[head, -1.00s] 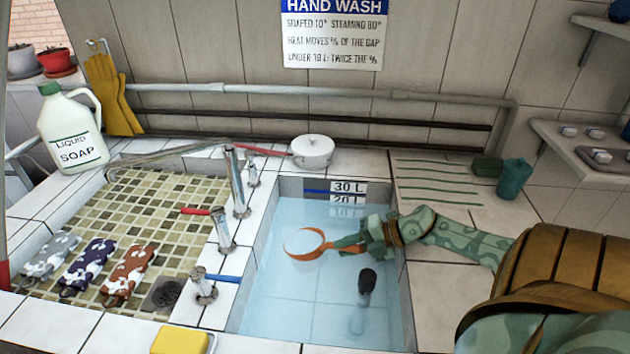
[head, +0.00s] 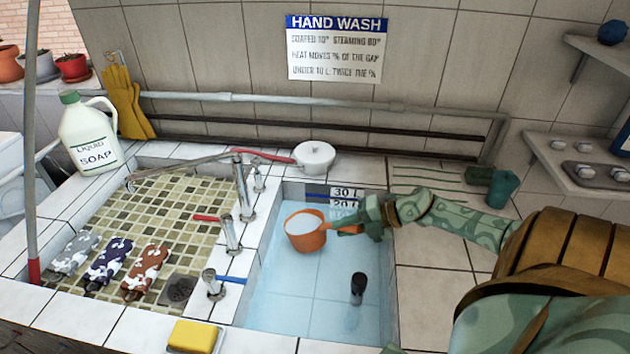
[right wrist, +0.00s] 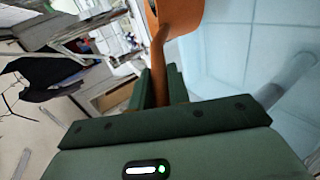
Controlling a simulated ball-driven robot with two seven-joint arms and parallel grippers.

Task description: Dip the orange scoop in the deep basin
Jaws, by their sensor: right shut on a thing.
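The orange scoop (head: 306,239) is over the deep basin (head: 275,318), near its far end below the litre marks. The scoop looks upright, and its bowl shows a pale, water-like surface. My right gripper (head: 368,226) is shut on the scoop's handle, to the right of the bowl. In the right wrist view the handle (right wrist: 161,65) runs between the green fingers up to the orange bowl. The basin holds clear bluish water. I cannot tell whether the scoop's underside touches the water. My left gripper is not in view.
A dark-topped upright plug (head: 358,288) stands in the basin. Taps (head: 229,235) line the divider.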

